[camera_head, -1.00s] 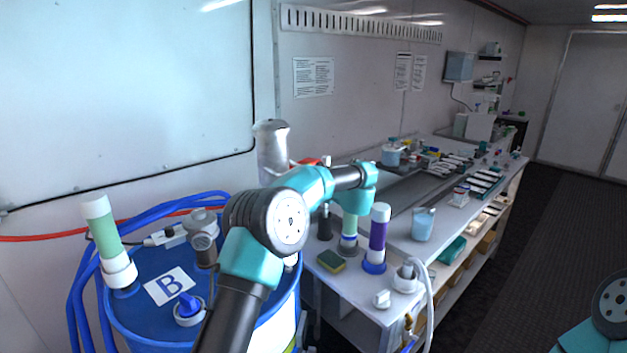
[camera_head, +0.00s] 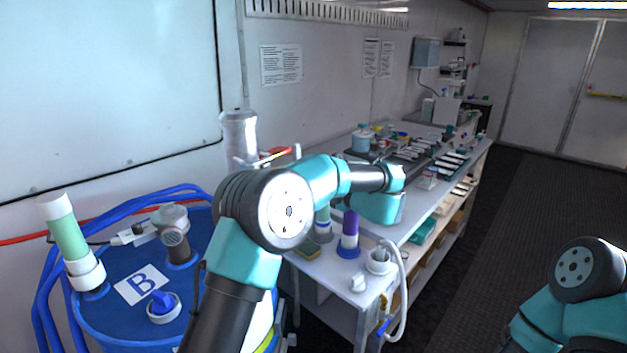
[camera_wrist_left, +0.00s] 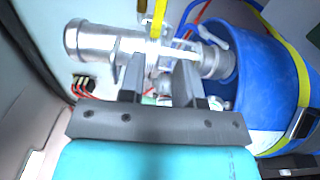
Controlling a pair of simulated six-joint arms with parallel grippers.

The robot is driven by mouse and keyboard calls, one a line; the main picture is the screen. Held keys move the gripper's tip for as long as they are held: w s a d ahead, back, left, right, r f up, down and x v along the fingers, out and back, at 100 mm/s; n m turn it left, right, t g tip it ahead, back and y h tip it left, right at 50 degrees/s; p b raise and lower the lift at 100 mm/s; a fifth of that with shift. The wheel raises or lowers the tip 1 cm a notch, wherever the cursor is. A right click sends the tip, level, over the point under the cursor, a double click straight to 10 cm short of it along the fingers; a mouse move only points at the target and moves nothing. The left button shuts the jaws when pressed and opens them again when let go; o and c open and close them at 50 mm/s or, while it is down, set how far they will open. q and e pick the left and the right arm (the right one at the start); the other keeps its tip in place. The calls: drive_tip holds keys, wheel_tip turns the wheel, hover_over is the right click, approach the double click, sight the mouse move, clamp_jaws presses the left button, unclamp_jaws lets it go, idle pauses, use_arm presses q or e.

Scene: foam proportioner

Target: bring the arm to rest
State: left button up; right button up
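My left arm rises from the bottom of the head view and bends to the right. Its teal wrist (camera_head: 375,205) is over the near end of the bench, and its fingers are hidden there. In the left wrist view the two dark fingers of my left gripper (camera_wrist_left: 160,78) stand apart with nothing clearly held between them. A silver metal cylinder with a clear section (camera_wrist_left: 95,40) and a blue drum (camera_wrist_left: 262,75) show beyond the fingers. My right arm shows only in part at the lower right of the head view, with its gripper out of frame.
A blue drum marked B (camera_head: 205,232) stands at left with fittings and a green-white tube (camera_head: 68,235) on top. The bench (camera_head: 318,268) carries a purple tube (camera_head: 350,228), a white pump head with hose (camera_head: 379,261) and several small items. The floor (camera_head: 465,270) at right is clear.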

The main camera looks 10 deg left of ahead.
use_arm(q)
drive_tip(key=shift+s+d, duration=0.15)
drive_tip(key=shift+d, duration=0.15)
drive_tip(key=s+a+f+m+t+h, duration=0.1)
drive_tip(key=s+a+f+m+h, duration=0.25)
drive_tip(key=f+m+h, duration=0.9)
drive_tip(key=s+a+f+m+t+h, duration=0.15)
drive_tip(key=s+f+m, duration=0.35)
drive_tip(key=f, duration=1.7)
drive_tip(key=s+a+f+m+g+h, duration=0.1)
drive_tip(key=s+f+m+g+h, duration=0.35)
drive_tip(key=s+f, duration=0.85)
drive_tip(key=s+a+m+g, duration=0.1)
drive_tip(key=s+m+g, duration=0.2)
drive_tip(key=s, duration=0.5)
drive_tip(key=s+a+m+g+h, duration=0.1)
drive_tip(key=s+a+m+g, duration=0.1)
drive_tip(key=s, duration=0.7)
drive_tip(key=shift+a+f+m+g, duration=0.15)
drive_tip(key=shift+f+m+g, duration=0.1)
drive_tip(key=shift+m+g, duration=0.4)
